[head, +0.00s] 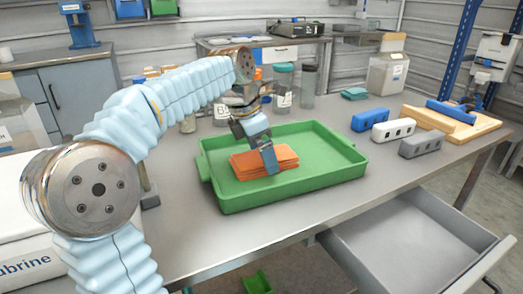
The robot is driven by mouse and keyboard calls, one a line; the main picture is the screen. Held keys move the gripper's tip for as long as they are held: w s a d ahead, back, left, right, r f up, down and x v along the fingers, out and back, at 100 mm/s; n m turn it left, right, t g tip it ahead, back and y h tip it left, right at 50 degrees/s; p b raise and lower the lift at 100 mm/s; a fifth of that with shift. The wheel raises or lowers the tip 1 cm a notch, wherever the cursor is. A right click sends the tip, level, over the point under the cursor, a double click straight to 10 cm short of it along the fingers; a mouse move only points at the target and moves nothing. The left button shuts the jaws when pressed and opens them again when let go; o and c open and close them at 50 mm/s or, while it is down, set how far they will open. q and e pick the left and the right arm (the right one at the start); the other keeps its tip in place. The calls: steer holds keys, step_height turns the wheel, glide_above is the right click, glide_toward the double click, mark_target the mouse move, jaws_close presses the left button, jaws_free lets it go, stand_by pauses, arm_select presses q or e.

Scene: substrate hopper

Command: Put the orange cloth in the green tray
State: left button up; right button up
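The orange cloth (287,158) is a folded stack of layers. It lies inside the green tray (312,182), left of the middle of its floor. The tray stands on the grey workbench. My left arm comes in from the left and reaches over the tray's back left edge. My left gripper (269,160) points down at the cloth, and its fingers overlap the cloth's middle in the picture. The finger gap is hidden from this angle, so I cannot tell whether the fingers grip the cloth. My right gripper is not in view.
A blue block (370,119), a white block (393,130) and a grey block (421,144) lie right of the tray near a wooden board (462,125). A folded teal cloth (354,93) and jars (283,85) stand behind. An open drawer (405,240) juts out below the bench.

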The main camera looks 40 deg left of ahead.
arm_select(q)
steer(key=p+v, duration=0.3)
steer(key=v, duration=0.9)
steer(key=shift+r, duration=0.15)
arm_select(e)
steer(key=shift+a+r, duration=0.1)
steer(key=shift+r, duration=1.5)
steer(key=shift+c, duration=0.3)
